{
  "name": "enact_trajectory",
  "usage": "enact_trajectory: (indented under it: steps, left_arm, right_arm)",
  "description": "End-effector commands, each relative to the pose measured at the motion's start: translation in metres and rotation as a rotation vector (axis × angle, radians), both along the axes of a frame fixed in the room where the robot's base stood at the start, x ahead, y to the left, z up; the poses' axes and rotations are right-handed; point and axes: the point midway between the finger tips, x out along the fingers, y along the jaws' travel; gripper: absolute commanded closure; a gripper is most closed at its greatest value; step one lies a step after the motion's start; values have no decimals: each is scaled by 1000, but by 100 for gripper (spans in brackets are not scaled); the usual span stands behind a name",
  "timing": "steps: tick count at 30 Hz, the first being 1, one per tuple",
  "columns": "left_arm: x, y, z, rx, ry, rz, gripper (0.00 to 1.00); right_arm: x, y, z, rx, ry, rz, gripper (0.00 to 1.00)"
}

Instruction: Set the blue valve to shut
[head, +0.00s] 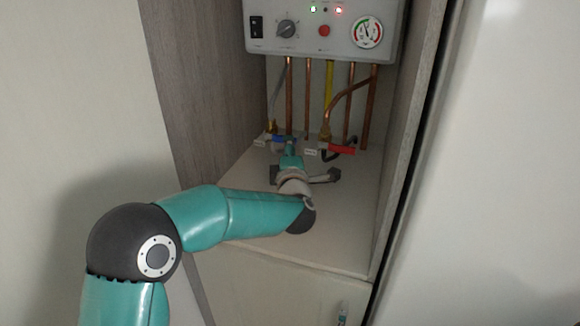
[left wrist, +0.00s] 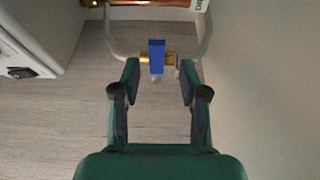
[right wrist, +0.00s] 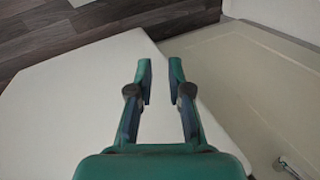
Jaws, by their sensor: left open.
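The blue valve (head: 278,138) is a small blue lever low in the boiler cupboard, below the pipes and partly hidden by my left gripper in the head view. In the left wrist view its blue handle (left wrist: 156,57) stands across a short brass fitting. My left gripper (head: 290,152) reaches into the cupboard at the valve. It is open, with its fingertips (left wrist: 160,68) on either side of the blue handle and a gap to each side. My right gripper (right wrist: 160,62) shows only in the right wrist view, with its fingers apart and nothing between them.
A red-handled valve (head: 341,149) sits just right of the blue one. Copper pipes (head: 289,95) rise to the grey boiler panel (head: 322,42) above. Cupboard side walls (head: 215,75) close in on both sides. The cupboard floor (head: 345,215) in front is clear.

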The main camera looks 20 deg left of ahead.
Motion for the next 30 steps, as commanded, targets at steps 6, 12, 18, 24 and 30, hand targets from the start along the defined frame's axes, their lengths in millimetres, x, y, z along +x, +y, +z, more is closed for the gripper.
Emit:
enact_trajectory:
  steps: [6,12,18,24,30]
  left_arm:
    - [-41,-16,-1,2,2,-3,56]
    - [-63,-24,-2,-1,2,0,56]
    - [-69,-25,-2,0,2,1,56]
    - [-68,-25,-2,0,2,1,56]
    - [-69,-24,-2,0,2,3,56]
  right_arm:
    - [0,0,0,0,0,0,82]
    - [0,0,0,0,0,0,82]
    - [0,0,0,0,0,0,82]
    - [0,0,-1,0,0,0,82]
    - [0,0,-1,0,0,0,82]
